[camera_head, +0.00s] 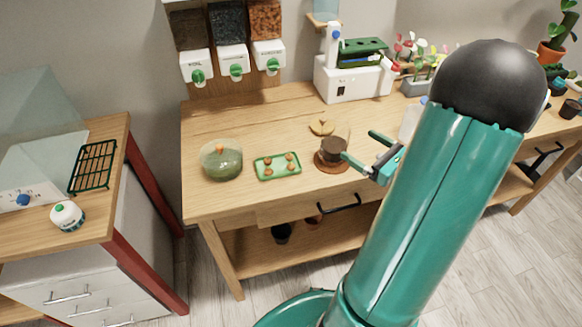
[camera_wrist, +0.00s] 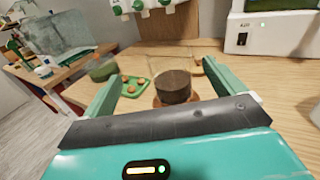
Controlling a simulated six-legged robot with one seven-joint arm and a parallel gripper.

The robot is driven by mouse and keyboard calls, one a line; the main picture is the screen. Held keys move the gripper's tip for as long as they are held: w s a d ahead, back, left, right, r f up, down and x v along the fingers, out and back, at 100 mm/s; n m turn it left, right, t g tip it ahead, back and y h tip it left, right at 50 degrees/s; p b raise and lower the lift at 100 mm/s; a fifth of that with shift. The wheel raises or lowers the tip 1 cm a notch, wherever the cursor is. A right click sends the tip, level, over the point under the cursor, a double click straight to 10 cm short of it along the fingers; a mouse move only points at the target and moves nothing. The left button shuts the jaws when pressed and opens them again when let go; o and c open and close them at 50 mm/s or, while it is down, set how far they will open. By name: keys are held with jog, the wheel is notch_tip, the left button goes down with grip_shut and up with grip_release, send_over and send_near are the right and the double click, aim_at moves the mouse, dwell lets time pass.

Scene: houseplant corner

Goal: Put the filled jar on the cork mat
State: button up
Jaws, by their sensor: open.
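The filled jar (camera_head: 334,149) is clear glass with dark brown contents in its lower part. It stands upright on the round brown cork mat (camera_head: 331,168) on the wooden bench. In the wrist view the jar (camera_wrist: 173,86) shows ahead, between the lines of my fingers, with the mat's edge (camera_wrist: 159,102) under it. My gripper (camera_head: 357,145) is open and empty, just right of the jar in the head view. One fingertip looks close to the glass; I cannot tell whether it touches.
A round wooden lid (camera_head: 322,127) lies behind the jar. A green tray with small brown balls (camera_head: 278,166) and a green lidded glass bowl (camera_head: 221,160) stand to the left. A white machine (camera_head: 352,78) stands behind. The bench's front left is clear.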

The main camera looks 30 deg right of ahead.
jog(key=a+r+n+g+y, duration=0.25)
jog(key=a+n+g, duration=0.35)
jog(key=a+n, duration=0.5)
jog(key=a+r+n+g+y, duration=0.25)
jog(key=a+n+g, duration=0.4)
jog(key=a, duration=0.85)
jog(key=s+a+r+n+h, duration=0.5)
jog(key=n+h, duration=0.3)
jog(key=n, duration=0.8)
jog(key=shift+s+a+r+t, duration=0.35)
jog(key=shift+a+r, duration=0.05)
jog(key=shift+r, duration=0.4)
